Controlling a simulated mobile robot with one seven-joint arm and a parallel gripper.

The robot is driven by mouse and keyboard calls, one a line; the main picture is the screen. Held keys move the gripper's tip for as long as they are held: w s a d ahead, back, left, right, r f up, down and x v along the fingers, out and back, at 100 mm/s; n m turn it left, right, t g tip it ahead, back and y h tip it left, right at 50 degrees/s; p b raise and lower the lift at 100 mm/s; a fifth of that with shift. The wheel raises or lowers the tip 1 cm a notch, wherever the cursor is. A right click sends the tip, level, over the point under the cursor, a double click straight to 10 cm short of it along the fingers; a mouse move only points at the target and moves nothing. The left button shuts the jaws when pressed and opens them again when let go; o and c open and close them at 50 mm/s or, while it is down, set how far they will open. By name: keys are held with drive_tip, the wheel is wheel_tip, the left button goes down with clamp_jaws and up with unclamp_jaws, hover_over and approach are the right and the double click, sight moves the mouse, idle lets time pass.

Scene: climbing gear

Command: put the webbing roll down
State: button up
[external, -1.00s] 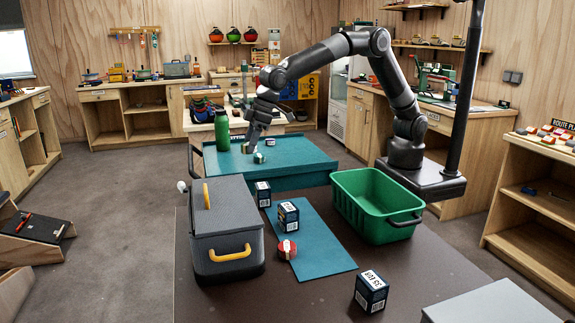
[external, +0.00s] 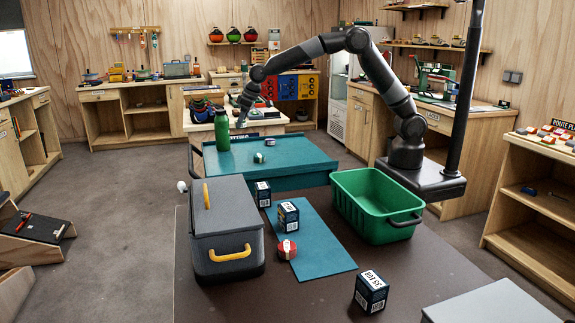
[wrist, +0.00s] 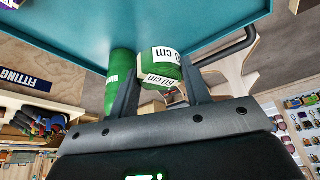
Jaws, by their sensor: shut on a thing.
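My gripper (wrist: 160,76) is shut on a green webbing roll (wrist: 150,68) with white "60 cm" labels, seen between the two fingers in the wrist view. In the external view my gripper (external: 241,121) is raised over the far left part of the teal table (external: 300,160), close to the green bottle (external: 222,130). The held roll is too small to make out there. Another small green and white roll (external: 259,157) lies on the teal table, apart from my gripper.
A small dark box (external: 270,142) is also on the teal table, with clear surface to its right.

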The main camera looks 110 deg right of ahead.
drive_tip(key=f, duration=0.3)
drive_tip(key=shift+w+a+f, duration=0.1)
drive_tip(key=shift+w+a, duration=0.05)
drive_tip(key=shift+a, duration=0.05)
hover_over(225, 169)
drive_tip(key=s, duration=0.2)
wheel_tip(225, 169, down, 7)
drive_tip(key=shift+w+a+r, duration=0.1)
drive_tip(key=shift+w, duration=0.05)
drive_tip(key=shift+f, duration=2.05)
drive_tip(key=o, duration=1)
drive_tip(key=shift+f, duration=0.15)
